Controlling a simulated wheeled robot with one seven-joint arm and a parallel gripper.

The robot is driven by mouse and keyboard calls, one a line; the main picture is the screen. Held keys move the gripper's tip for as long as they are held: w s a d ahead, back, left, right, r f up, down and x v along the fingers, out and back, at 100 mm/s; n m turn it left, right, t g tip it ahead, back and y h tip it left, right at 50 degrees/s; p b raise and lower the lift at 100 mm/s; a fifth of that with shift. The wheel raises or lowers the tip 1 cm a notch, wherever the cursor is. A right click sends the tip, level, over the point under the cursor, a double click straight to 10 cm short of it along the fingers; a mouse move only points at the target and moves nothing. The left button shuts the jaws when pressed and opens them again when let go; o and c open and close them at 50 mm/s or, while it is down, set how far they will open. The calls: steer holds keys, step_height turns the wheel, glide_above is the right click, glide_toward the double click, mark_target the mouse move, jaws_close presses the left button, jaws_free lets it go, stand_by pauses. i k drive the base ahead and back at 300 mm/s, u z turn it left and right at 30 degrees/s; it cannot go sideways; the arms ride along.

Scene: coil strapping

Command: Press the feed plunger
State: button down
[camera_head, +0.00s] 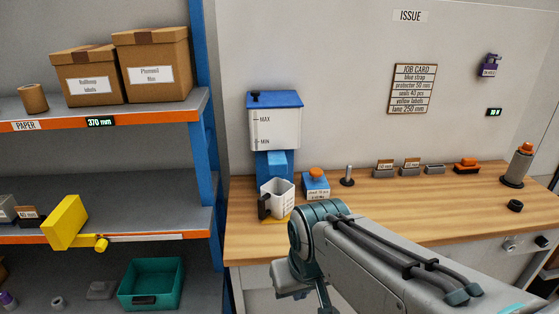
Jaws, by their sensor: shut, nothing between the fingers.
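A dispenser stands at the left of the wooden bench, with a white hopper (274,128) marked MAX and MIN, a blue lid and a blue base. A white jug (278,194) with a dark handle stands in front of its base. I cannot tell for sure which part is the feed plunger. My arm reaches up from the lower right, its joint below the blue box. My gripper is out of view, past the bottom edge.
A metal post (347,176), several small grey bins, an orange-topped tool (466,164) and an orange-capped stand (521,165) line the bench's back. A shelf rack (160,107) with cartons and a green bin (152,284) is at left. The bench (400,204) middle is clear.

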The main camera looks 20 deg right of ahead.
mark_target(316, 172)
steer(key=z, duration=0.05)
steer(key=i, duration=0.55)
steer(key=z, duration=0.7)
